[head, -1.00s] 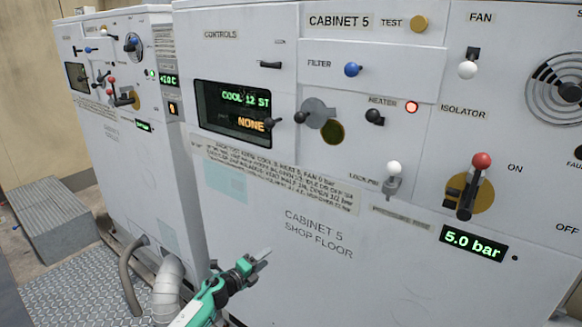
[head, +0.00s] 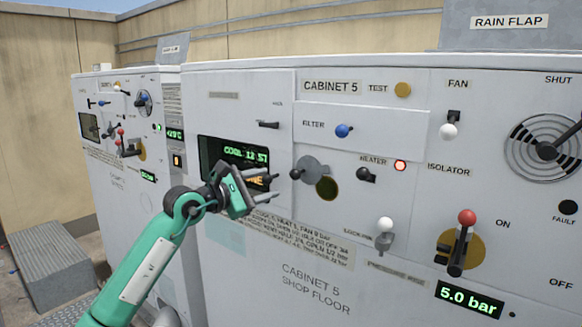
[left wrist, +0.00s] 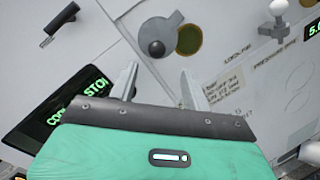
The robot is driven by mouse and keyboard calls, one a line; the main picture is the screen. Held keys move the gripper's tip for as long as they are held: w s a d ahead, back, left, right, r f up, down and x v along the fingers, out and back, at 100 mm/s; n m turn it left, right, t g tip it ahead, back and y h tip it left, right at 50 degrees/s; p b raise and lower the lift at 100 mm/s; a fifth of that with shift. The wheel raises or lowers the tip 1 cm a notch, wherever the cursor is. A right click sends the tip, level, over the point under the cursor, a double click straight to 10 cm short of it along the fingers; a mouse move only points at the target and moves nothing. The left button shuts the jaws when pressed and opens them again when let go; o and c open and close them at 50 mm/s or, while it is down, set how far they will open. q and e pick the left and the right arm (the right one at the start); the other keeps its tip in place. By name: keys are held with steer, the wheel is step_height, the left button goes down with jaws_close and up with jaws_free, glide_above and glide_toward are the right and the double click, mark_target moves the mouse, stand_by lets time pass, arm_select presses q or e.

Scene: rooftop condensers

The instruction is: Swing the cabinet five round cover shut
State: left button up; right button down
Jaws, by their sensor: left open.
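Cabinet five's round cover (head: 313,168) is a grey disc with a dark knob (head: 296,174) at its left. It sits up and left of a dark, brass-rimmed round opening (head: 327,189), which is largely uncovered. In the left wrist view the cover (left wrist: 166,24), its knob (left wrist: 157,48) and the opening (left wrist: 190,40) show beyond the fingertips. My left gripper (head: 279,187) is open and empty, just left of and slightly below the knob, apart from it in the picture. It hides part of the display. My right gripper is not in view.
Near the cover are a heater knob (head: 366,174), a blue filter knob (head: 343,131), a white-topped lever (head: 385,228) and the red-topped isolator lever (head: 465,220). The display (head: 216,152) lies behind my gripper. Another cabinet (head: 120,220) stands at left.

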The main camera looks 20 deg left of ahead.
mark_target(293, 175)
arm_select(q)
steer(key=p+x, duration=0.1)
steer(key=x, duration=0.2)
steer(key=p+x, duration=0.2)
steer(key=x, duration=0.1)
steer(key=p+x, duration=0.1)
steer(key=x, duration=0.2)
steer(key=shift+w+d+r, duration=0.15)
steer(key=shift+w+r, duration=0.1)
steer(key=shift+r, duration=0.05)
steer(key=shift+w+d+f+p, duration=0.1)
steer(key=shift+w+d+p, duration=0.2)
steer(key=shift+w+p, duration=0.15)
steer(key=shift+f, duration=0.1)
jaws_close()
